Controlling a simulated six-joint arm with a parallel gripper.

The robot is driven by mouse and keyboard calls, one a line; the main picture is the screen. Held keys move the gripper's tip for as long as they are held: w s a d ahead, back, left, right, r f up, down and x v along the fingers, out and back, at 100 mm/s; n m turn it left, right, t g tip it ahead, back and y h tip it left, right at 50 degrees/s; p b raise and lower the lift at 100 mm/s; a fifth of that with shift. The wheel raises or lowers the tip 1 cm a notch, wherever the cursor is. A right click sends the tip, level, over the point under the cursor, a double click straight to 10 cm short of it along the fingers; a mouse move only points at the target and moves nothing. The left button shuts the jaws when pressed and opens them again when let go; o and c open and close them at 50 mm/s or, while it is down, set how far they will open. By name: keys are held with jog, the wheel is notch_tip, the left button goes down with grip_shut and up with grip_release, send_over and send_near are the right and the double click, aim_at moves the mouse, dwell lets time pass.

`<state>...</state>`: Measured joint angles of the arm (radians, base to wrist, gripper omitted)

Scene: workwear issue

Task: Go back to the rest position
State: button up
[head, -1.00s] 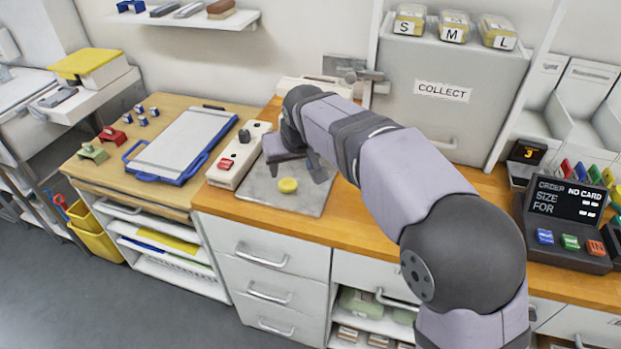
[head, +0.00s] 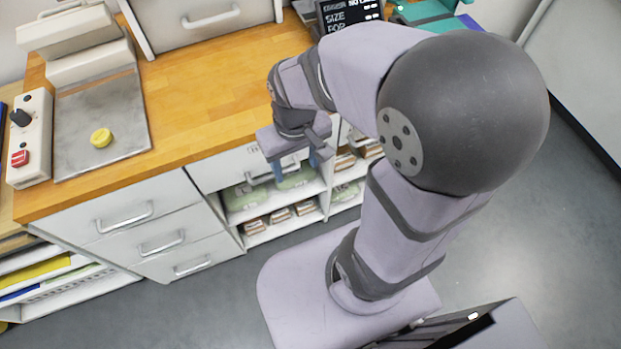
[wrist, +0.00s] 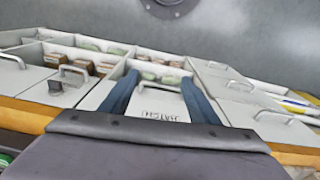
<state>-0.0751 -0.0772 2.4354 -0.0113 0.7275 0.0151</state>
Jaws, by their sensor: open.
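My gripper (head: 296,165) hangs in front of the counter's front edge in the head view, over the open shelves. In the wrist view its two blue fingers (wrist: 160,95) stand apart with nothing held between them. Between and beyond the fingers, a white drawer front with partly legible lettering (wrist: 160,108) shows. My arm is folded above its base, to the right of the drawers.
The wooden counter (head: 200,100) is mostly bare. A metal plate (head: 80,145) at left carries a yellow round piece (head: 101,138), beside a control box (head: 30,140). Drawers (head: 150,225) and shelves with packs (head: 285,205) lie below. An order screen (head: 350,12) stands at the back.

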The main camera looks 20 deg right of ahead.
jog(key=shift+m+g, duration=0.3)
jog(key=shift+m, duration=0.1)
jog(key=s, duration=0.1)
jog(key=s+d+f, duration=0.1)
jog(key=s, duration=0.1)
jog(key=s+d, duration=0.1)
jog(key=shift+s+f, duration=0.25)
jog(key=shift+r, duration=0.1)
notch_tip(320, 180, up, 3)
jog(key=p, duration=0.3)
jog(key=shift+a, duration=0.1)
